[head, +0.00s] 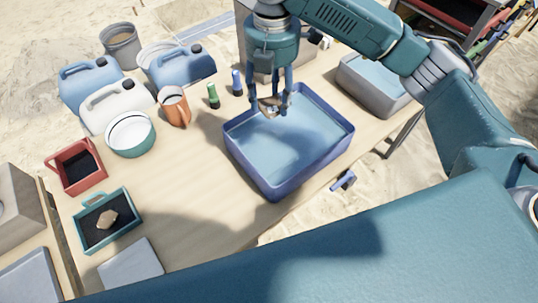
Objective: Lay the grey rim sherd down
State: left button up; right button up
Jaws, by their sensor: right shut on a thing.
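My right gripper (270,104) points down over the far left part of the blue basin (233,150). It is shut on a small grey-brown piece, which looks like the grey rim sherd (268,107); the fingers partly hide it. The sherd is above the pale blue water or bottom of the basin, apart from it as far as I can tell. A tan sherd (107,219) lies in the teal-rimmed tray (122,195) at the lower left. My left gripper does not show.
A grey basin (350,78) stands right. The wooden table (190,190) is clear left of the blue basin.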

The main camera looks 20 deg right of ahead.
aim_at(268, 150)
jog(key=n, duration=0.1)
jog(key=w+f+n, duration=0.1)
jog(key=n, duration=0.1)
jog(key=shift+w+a+f+b, duration=0.15)
jog(key=shift+w+a+b, duration=0.05)
jog(key=shift+a+b, duration=0.1)
notch_tip(268, 150, down, 20)
jog(key=shift+r+p, duration=0.15)
jog(key=shift+p, duration=0.25)
jog(key=o, duration=1.2)
jog(key=shift+c, duration=0.2)
notch_tip(268, 150, up, 12)
jog(key=shift+b, duration=0.4)
